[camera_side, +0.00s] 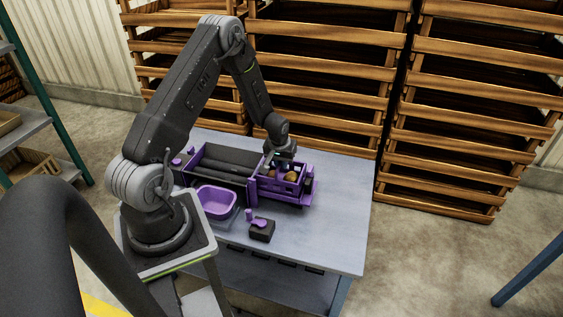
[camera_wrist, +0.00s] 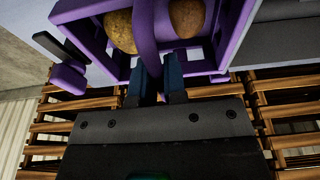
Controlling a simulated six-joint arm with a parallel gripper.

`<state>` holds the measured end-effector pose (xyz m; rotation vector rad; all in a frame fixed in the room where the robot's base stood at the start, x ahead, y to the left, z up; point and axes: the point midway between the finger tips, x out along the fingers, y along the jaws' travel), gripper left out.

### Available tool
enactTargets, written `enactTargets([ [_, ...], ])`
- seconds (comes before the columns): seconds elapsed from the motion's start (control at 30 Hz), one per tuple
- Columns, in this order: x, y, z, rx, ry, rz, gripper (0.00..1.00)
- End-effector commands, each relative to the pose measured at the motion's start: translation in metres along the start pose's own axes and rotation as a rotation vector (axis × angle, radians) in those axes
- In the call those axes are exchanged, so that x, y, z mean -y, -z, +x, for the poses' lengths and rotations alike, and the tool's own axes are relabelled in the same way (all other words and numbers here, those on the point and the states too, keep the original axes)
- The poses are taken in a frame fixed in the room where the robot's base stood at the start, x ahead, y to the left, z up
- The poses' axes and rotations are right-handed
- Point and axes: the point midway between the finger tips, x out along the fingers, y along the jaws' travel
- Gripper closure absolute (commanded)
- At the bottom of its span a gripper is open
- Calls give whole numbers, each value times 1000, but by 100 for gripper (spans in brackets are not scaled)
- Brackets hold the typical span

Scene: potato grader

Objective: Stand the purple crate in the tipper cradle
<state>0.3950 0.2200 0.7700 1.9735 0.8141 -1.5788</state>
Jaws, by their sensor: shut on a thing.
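The purple crate (camera_side: 270,188) holds potatoes (camera_side: 291,177) and appears upright at the right end of the grader. My gripper (camera_side: 281,160) is above it. In the wrist view my gripper (camera_wrist: 158,80) is shut on the purple handle band (camera_wrist: 144,35) of the crate, with a potato (camera_wrist: 119,32) on one side and another potato (camera_wrist: 187,17) on the other. The purple tipper cradle (camera_side: 308,190) shows around the crate's right side. The crate is in or just over it; I cannot tell whether its bottom rests on the cradle floor.
The grader's dark roller bed (camera_side: 222,163) adjoins the crate on the left. A purple tub (camera_side: 215,202) and a dark box with a purple lever (camera_side: 261,230) stand in front. The grey table (camera_side: 335,230) is clear at right. Slatted wooden bins (camera_side: 455,150) stand behind.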

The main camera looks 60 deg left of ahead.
Motion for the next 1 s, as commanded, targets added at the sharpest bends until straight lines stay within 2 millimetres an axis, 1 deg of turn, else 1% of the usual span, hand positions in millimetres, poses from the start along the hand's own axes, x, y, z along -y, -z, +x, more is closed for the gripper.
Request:
enactTargets([
  [0.5, -1, 0, 0, -1, 0, 0, 100],
  [1.0, -1, -2, 8, -1, 0, 0, 100],
])
